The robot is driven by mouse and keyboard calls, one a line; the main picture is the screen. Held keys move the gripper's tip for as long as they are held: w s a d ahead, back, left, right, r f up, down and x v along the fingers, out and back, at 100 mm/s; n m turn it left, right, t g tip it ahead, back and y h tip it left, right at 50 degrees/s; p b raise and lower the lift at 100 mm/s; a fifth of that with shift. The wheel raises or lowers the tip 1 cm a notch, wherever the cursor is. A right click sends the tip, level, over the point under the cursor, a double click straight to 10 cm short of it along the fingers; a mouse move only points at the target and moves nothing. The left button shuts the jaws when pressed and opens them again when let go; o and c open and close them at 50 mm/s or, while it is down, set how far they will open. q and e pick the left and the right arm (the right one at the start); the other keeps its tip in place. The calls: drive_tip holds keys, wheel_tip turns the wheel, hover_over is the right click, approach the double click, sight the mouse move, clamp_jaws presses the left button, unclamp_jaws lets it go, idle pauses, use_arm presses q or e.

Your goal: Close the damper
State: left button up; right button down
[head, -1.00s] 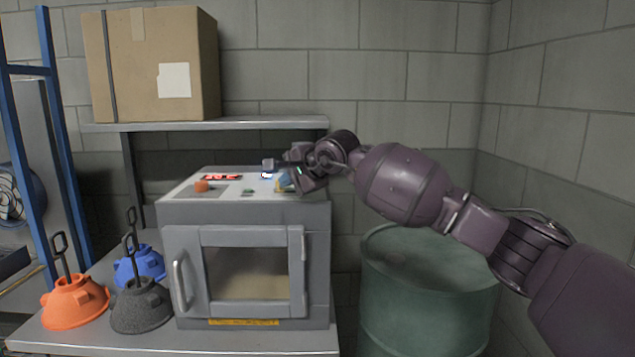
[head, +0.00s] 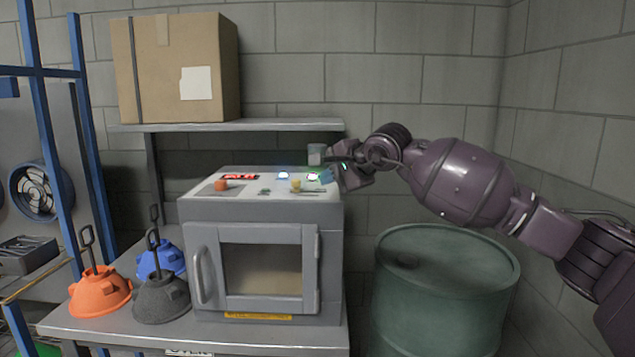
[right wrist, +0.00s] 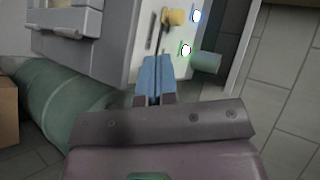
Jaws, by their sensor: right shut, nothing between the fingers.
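A grey box-shaped unit (head: 258,209) with a windowed door stands on the bench. Its white top panel carries a yellow knob (head: 296,185) beside a narrow slot, an orange knob (head: 221,185), a red display (head: 239,177), a blue-white light (head: 283,175) and a green light (head: 313,177). No part is labelled readably as the damper. My right gripper (head: 328,175) is at the panel's right edge, apart from the yellow knob. In the right wrist view its blue fingers (right wrist: 157,75) are shut and empty, below the yellow knob (right wrist: 173,17). My left gripper is out of view.
A small grey cylinder (right wrist: 206,62) is right of my fingers. A shelf (head: 230,126) with a cardboard box (head: 183,85) is above the unit. A green drum (head: 445,290) stands right. Orange (head: 100,294), black (head: 161,299) and blue (head: 160,260) hoods sit left.

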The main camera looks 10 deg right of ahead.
drive_tip(key=v, duration=0.5)
drive_tip(key=shift+r, duration=0.1)
idle(0.4)
